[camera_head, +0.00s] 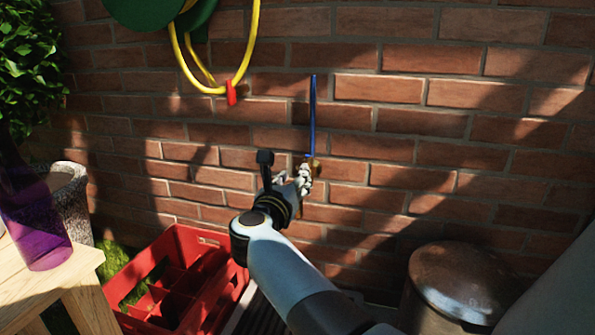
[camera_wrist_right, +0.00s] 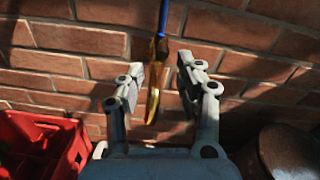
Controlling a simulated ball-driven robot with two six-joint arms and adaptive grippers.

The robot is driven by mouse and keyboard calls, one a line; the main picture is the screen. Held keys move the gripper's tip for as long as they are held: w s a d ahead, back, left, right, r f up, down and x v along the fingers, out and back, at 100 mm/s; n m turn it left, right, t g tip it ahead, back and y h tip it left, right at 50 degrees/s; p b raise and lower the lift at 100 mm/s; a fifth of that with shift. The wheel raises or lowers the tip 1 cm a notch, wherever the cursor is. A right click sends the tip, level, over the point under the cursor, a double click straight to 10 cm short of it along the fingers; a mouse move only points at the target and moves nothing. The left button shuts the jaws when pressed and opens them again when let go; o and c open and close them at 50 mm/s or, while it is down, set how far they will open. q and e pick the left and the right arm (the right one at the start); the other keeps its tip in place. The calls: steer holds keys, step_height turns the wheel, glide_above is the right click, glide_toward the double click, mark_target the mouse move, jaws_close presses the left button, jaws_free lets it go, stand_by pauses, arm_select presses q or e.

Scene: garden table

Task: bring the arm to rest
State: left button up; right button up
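My right arm reaches up from the bottom of the head view, and its right gripper (camera_head: 304,178) is in front of the brick wall. In the right wrist view the two fingers of the gripper (camera_wrist_right: 168,66) stand apart with a clear gap. A thin blue-handled tool (camera_head: 313,115) with a gold-coloured lower end is upright against the wall just past the gripper. In the right wrist view the gold part (camera_wrist_right: 154,80) shows between the fingers, with space on both sides. I cannot tell how far beyond the fingertips it is. My left gripper is out of view.
A red crate (camera_head: 237,285) with compartments stands below left of the arm. A round lidded metal bin (camera_head: 462,280) is at lower right. A yellow hose (camera_head: 254,45) hangs on the wall. A purple translucent vessel (camera_head: 40,235) stands on a wooden table (camera_head: 50,275) at left.

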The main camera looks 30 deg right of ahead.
steer(key=shift+v, duration=0.8)
